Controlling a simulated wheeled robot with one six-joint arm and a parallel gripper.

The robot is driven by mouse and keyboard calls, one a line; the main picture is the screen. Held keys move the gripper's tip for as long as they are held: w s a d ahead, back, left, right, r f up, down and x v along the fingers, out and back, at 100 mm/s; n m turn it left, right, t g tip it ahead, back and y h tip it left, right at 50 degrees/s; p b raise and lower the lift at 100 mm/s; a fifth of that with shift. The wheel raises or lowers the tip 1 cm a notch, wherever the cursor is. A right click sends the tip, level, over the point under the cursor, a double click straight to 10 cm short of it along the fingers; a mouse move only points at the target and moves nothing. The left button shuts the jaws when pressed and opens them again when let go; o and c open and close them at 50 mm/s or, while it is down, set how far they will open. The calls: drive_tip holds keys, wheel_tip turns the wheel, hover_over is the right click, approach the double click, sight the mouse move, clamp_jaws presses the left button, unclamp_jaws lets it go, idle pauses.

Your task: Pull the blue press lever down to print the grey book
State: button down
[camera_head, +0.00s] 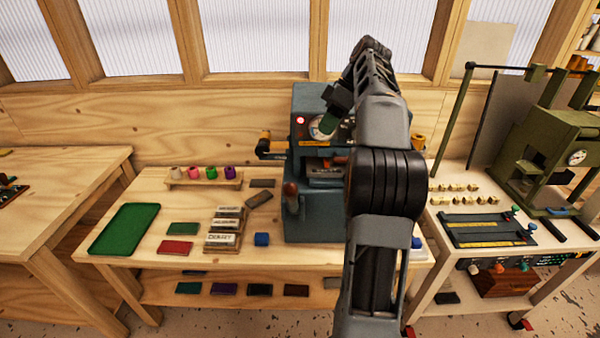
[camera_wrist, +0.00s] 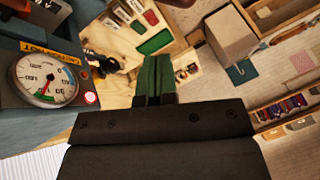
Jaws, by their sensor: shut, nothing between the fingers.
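The blue-grey press (camera_head: 313,218) stands on the middle workbench, with a round dial and a red-and-white button on its upper front. A lever with a brown grip (camera_head: 291,190) is at its lower left side. A dark block, possibly the grey book (camera_head: 325,171), sits in the press opening; my arm partly covers that area. My gripper (camera_head: 328,124) is up in front of the dial, with green fingers shut and empty, apart from the lever grip. In the wrist view the shut fingers (camera_wrist: 154,75) point away beside the dial (camera_wrist: 46,80).
An olive press (camera_head: 550,150) stands on the right bench. Bare wood lies between the tray and the spools.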

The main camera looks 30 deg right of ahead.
drive_tip(key=shift+f, duration=0.1)
approach(292, 200)
drive_tip(key=shift+w+a+f+b, duration=0.2)
drive_tip(key=shift+w+a+f, duration=0.15)
drive_tip(key=shift+w+a, duration=0.2)
drive_tip(key=shift+w+a+f+b, duration=0.2)
drive_tip(key=shift+w+a+f, duration=0.15)
drive_tip(key=shift+a, duration=0.3)
